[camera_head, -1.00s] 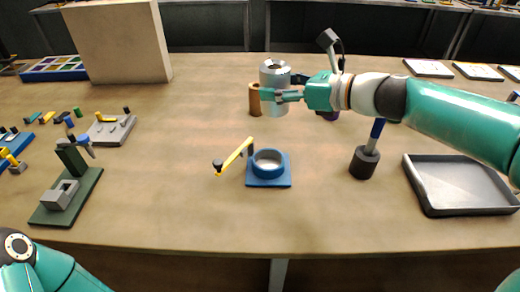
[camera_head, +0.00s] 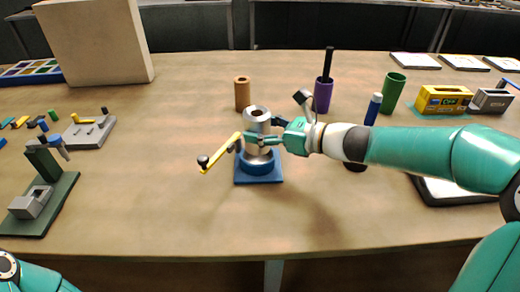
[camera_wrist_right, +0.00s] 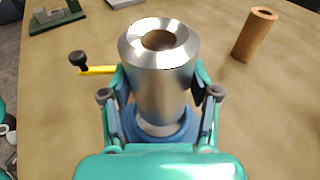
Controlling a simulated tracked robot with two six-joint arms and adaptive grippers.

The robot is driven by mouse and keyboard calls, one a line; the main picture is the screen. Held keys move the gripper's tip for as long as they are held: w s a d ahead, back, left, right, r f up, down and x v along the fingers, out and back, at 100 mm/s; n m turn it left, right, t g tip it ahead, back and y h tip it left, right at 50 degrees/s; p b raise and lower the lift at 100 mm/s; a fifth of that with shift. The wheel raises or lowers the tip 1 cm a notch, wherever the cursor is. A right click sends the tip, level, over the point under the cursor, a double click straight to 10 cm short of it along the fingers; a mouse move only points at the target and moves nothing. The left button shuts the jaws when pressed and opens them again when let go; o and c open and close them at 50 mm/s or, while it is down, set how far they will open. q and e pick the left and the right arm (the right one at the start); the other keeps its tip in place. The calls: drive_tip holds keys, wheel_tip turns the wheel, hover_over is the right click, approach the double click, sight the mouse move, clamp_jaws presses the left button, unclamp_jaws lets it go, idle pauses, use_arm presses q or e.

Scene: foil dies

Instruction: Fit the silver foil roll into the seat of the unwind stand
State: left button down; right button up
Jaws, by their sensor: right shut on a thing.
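The silver foil roll (camera_head: 257,118) stands upright in my right gripper (camera_head: 263,141), whose fingers are shut on its sides. In the right wrist view the roll (camera_wrist_right: 158,75) shows its hollow core between the two fingers (camera_wrist_right: 160,100). The blue unwind stand (camera_head: 260,180), with a round seat and a yellow crank arm (camera_head: 220,151), is directly below the roll. The roll's lower end is at the seat ring (camera_wrist_right: 180,135); I cannot tell whether it rests inside or hovers just above. My left gripper is out of view.
A brown roll (camera_head: 242,95) stands behind the stand. A green-based fixture (camera_head: 40,205) is at the left. The table in front of the stand is clear.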

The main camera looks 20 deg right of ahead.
sight(269, 148)
wheel_tip(269, 148, down, 5)
drive_tip(key=shift+f+b, duration=0.15)
drive_tip(key=shift+b, duration=0.45)
drive_tip(key=o, duration=1.5)
drive_tip(key=shift+c, duration=0.2)
drive_tip(key=v, duration=1.1)
drive_tip(key=shift+d+p, duration=0.1)
drive_tip(key=shift+p, duration=0.2)
drive_tip(key=shift+s+d, duration=0.25)
drive_tip(key=shift+s, duration=0.15)
